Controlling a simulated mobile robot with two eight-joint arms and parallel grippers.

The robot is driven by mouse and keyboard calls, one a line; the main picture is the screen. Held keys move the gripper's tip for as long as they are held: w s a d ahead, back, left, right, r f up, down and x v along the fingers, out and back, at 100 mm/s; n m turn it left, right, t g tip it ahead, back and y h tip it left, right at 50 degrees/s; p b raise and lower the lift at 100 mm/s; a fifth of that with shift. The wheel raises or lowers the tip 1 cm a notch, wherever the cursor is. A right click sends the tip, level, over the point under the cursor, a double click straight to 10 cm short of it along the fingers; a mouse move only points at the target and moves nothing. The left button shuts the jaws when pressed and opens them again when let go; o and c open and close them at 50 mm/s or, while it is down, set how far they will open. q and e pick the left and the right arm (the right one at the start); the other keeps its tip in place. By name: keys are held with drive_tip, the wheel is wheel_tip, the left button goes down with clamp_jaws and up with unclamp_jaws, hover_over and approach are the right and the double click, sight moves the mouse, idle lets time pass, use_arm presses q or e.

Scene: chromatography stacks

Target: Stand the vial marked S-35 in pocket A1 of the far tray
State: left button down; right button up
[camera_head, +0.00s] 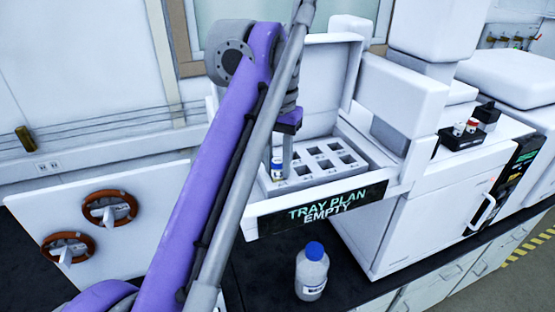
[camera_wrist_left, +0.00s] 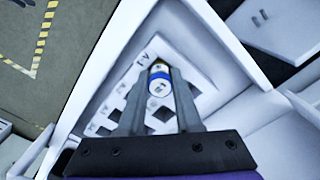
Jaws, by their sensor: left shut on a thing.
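My left gripper (camera_head: 284,158) is shut on a small vial (camera_head: 276,170) with a white, blue and yellow look. The vial is upright at the front left corner of the white pocket tray (camera_head: 310,180). In the left wrist view the vial (camera_wrist_left: 158,82) is between the fingers of the left gripper (camera_wrist_left: 160,95), close to a pocket label that seems to read A1. I cannot tell whether its bottom is inside the pocket or just above it. Its marking is not readable. The other visible pockets look empty. My right gripper is not in view.
A sign (camera_head: 318,212) on the tray unit's front reads TRAY PLAN EMPTY. A blue-capped bottle (camera_head: 312,270) stands on the dark bench before it. A small black rack (camera_head: 462,138) with red-topped vials sits on the instrument at right. The raised white lid (camera_head: 325,85) stands behind the tray.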

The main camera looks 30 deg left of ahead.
use_arm(q)
drive_tip(key=shift+f, duration=0.25)
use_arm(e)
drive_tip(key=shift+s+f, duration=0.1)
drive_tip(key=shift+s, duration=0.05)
use_arm(q)
drive_tip(key=shift+c, duration=0.6)
unclamp_jaws()
drive_tip(key=shift+r, duration=0.1)
drive_tip(key=shift+r+p, duration=0.35)
drive_tip(key=shift+r, duration=0.25)
drive_tip(key=shift+w+r+p, duration=0.1)
drive_tip(key=shift+r+p, duration=0.3)
drive_tip(key=shift+r, duration=2.4)
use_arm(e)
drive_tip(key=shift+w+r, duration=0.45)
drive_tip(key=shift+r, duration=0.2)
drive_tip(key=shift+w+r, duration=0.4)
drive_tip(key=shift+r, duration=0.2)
